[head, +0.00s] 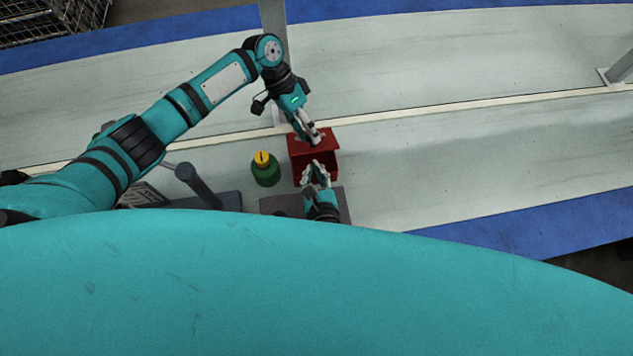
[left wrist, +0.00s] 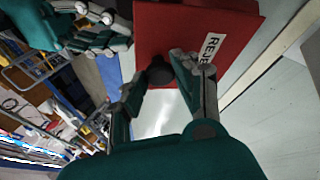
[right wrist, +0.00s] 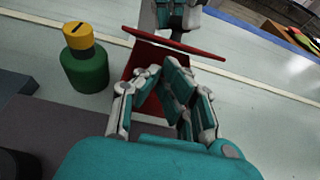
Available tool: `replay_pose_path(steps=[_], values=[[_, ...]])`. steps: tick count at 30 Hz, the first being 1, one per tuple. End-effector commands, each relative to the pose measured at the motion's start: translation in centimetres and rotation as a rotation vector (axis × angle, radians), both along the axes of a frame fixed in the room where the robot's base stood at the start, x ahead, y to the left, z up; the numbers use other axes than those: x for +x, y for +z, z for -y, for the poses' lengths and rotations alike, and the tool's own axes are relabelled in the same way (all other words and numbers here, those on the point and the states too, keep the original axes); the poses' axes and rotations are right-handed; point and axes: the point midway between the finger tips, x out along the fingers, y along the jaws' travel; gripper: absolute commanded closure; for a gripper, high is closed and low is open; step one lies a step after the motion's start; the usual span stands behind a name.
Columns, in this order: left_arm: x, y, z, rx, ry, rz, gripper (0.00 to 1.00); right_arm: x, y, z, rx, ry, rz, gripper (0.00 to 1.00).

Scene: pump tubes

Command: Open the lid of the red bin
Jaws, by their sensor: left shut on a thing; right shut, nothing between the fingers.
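The red bin (head: 329,171) stands on the pale table, its red lid (head: 299,148) above it. In the left wrist view the lid (left wrist: 165,30) has a white label and a black knob (left wrist: 159,73). My left gripper (head: 314,140) reaches down from above and is shut on the knob; its fingers (left wrist: 160,82) sit at either side. In the right wrist view the lid (right wrist: 180,46) is seen edge-on and slanted; I cannot tell how far it is off the bin. My right gripper (head: 315,168) is shut and empty before the bin, hiding part of it.
A green bottle with a yellow cap (head: 264,172) stands left of the bin. A dark grey plate (head: 275,204) lies before the bin, with a grey post (head: 196,184) farther left. The table is clear right of the bin. A metal upright (head: 274,20) rises behind.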

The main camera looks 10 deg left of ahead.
Motion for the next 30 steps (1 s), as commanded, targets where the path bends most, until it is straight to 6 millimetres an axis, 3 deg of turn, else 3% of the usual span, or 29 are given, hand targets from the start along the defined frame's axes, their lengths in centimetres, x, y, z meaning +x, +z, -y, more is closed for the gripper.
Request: replay_pose_path(steps=[7, 18, 30], values=[[0.0, -0.1, -0.1, 0.002, 0.001, 0.001, 1.00, 2.4, -0.9, -0.7, 0.000, -0.001, 0.001, 1.00], [0.0, -0.1, -0.1, 0.002, 0.001, 0.001, 1.00, 2.6, -1.1, -0.8, 0.000, 0.000, 0.000, 1.00], [-0.1, -0.2, 0.0, 0.003, 0.000, 0.000, 1.00, 3.6, 0.7, -1.1, 0.004, 0.001, 0.007, 1.00]])
